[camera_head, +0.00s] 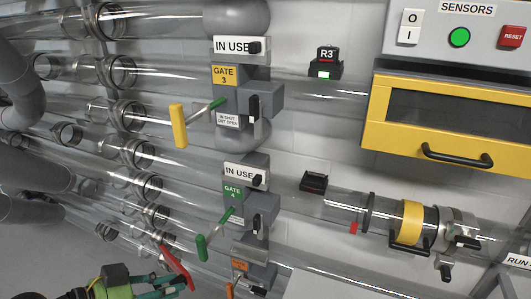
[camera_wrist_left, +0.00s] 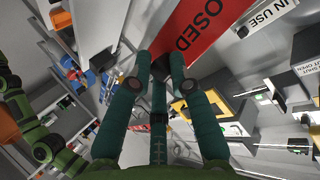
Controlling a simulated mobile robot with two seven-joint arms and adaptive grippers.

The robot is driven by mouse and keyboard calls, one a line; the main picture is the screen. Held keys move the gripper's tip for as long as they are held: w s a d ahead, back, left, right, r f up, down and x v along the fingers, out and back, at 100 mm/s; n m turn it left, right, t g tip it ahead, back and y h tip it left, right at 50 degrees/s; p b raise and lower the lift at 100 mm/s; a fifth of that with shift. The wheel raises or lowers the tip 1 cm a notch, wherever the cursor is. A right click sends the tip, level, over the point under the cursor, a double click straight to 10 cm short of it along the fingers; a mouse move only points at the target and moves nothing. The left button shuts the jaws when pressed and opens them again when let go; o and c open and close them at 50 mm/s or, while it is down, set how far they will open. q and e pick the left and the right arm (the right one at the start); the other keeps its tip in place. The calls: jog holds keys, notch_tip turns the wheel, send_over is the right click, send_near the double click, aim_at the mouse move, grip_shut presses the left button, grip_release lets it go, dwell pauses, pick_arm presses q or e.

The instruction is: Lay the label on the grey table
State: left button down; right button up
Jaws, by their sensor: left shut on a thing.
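In the head view the label (camera_head: 176,264) is seen nearly edge-on as a thin, tilted red strip at the bottom left. My left gripper (camera_head: 178,282), with teal fingers, is shut on the label and holds it in the air. Its fingers (camera_wrist_left: 160,68) reach the label's edge in the wrist view. A pale grey flat surface (camera_head: 345,286) at the bottom of the head view may be the grey table. My right gripper is not in view.
Clear tubes fill the left, with gate 3 (camera_head: 224,75) and gate 4 (camera_head: 233,192) levers sticking out near the label. "IN USE" plates (camera_head: 232,46) hang on the gates. A yellow drawer unit (camera_head: 440,150) is at the right.

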pick_arm(q)
jog(key=shift+s+d+r+m+g+h, duration=0.25)
jog(key=shift+s+r+m+g+h, duration=0.2)
jog(key=shift+s+r, duration=0.45)
jog(key=shift+w+r, duration=0.1)
jog(key=shift+r, duration=0.05)
